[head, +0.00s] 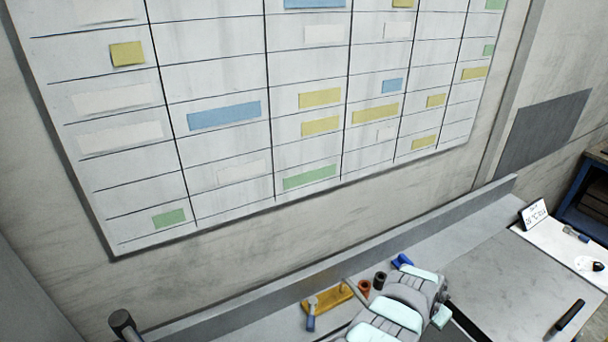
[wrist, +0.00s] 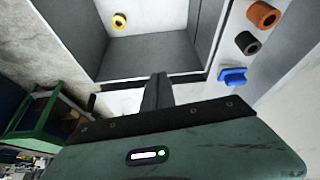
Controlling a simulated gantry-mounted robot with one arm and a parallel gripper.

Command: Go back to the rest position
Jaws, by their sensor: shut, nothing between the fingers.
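My gripper (wrist: 157,92) shows in the wrist view with its dark fingers together and nothing between them. Its dark green body fills the bottom of that view. The fingers point toward an open grey box-like recess (wrist: 155,55); I cannot tell the distance. In the head view, my grey arm with pale panels crosses the bench at the bottom, and I cannot make out the fingertips there.
An orange-brown cylinder (wrist: 263,14), a black cylinder (wrist: 247,42) and a blue piece (wrist: 232,76) are right of the fingers. A wall board (head: 225,150) stands behind.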

